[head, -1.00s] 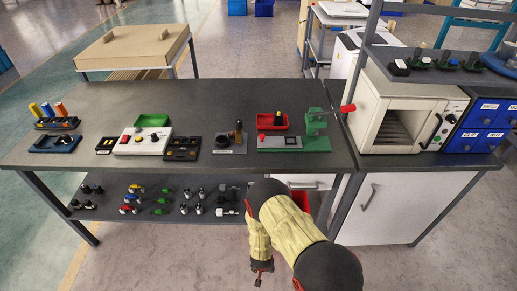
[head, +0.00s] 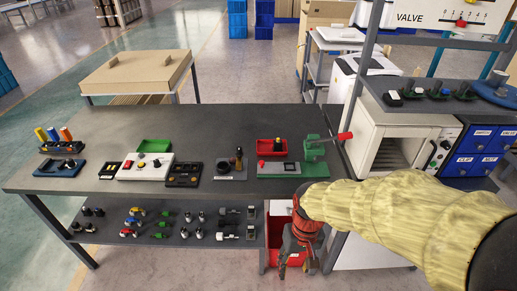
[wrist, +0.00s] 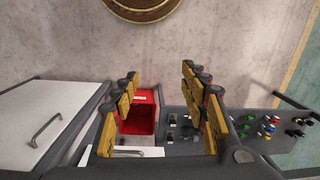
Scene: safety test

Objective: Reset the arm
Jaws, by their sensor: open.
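My arm in its yellow sleeve reaches in from the right in the head view. My gripper (head: 296,262) hangs downward in front of the bench's front edge, near a red bin (head: 273,243) under the bench. In the wrist view my gripper (wrist: 160,95) has its yellow finger pads wide apart, with nothing between them. The red bin (wrist: 138,118) shows beyond the pads there, apart from them.
The dark bench (head: 100,122) carries a white button box (head: 146,166), a green tray (head: 154,146), a red tray (head: 271,149) and a green press (head: 315,155). An open white oven (head: 400,140) and blue drawers (head: 482,150) stand at right. Small parts lie on the lower shelf (head: 180,232).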

